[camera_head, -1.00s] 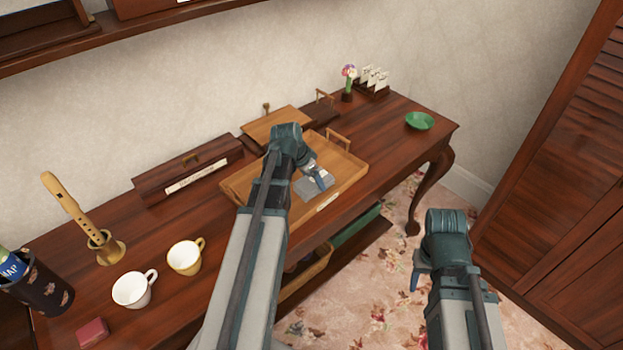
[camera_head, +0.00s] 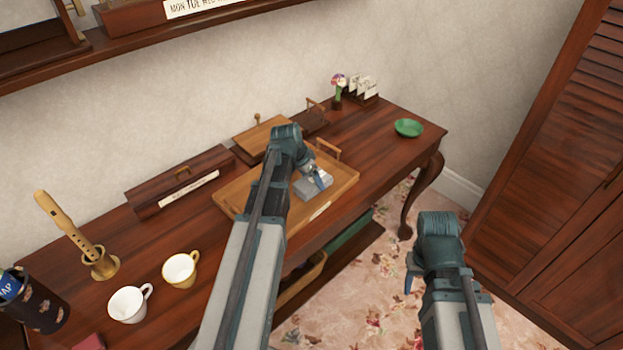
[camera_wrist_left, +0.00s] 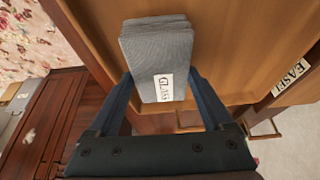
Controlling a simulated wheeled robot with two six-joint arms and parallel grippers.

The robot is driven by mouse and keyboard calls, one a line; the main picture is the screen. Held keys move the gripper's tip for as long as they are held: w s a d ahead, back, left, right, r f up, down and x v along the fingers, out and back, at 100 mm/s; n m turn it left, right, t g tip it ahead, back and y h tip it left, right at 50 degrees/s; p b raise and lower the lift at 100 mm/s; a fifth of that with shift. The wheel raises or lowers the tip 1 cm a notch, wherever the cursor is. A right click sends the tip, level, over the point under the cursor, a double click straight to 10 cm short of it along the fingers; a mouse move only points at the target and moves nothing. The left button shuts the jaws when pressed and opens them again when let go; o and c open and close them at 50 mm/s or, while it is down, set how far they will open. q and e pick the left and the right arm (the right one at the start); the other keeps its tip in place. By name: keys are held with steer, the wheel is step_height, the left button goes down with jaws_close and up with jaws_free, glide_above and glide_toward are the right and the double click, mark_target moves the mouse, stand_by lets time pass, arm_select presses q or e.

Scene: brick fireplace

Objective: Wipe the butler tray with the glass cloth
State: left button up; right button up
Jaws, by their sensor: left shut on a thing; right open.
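The butler tray (camera_head: 341,190) is a light wooden tray with a raised rim and handles, lying on the dark wooden table. My left gripper (camera_head: 318,180) is over the right half of the tray, shut on the glass cloth (camera_head: 314,191), a folded grey cloth. In the left wrist view the cloth (camera_wrist_left: 155,48) shows between the two blue fingers, with a white label reading "GLASS". It is against or just above the tray floor; I cannot tell which. My right gripper (camera_head: 411,277) is open and empty, in front of the table over the carpet.
A dark labelled box (camera_head: 180,182), a wooden board (camera_head: 264,135) and a flower vase (camera_head: 337,97) stand along the wall side. A green bowl (camera_head: 408,128) sits at the far right end.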

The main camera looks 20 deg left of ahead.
arm_select(q)
steer(key=shift+r+p, duration=1.75)
steer(key=shift+r, duration=0.4)
step_height(320, 180, up, 3)
steer(key=p, duration=0.3)
steer(key=shift+r, duration=0.1)
steer(key=shift+d, duration=0.1)
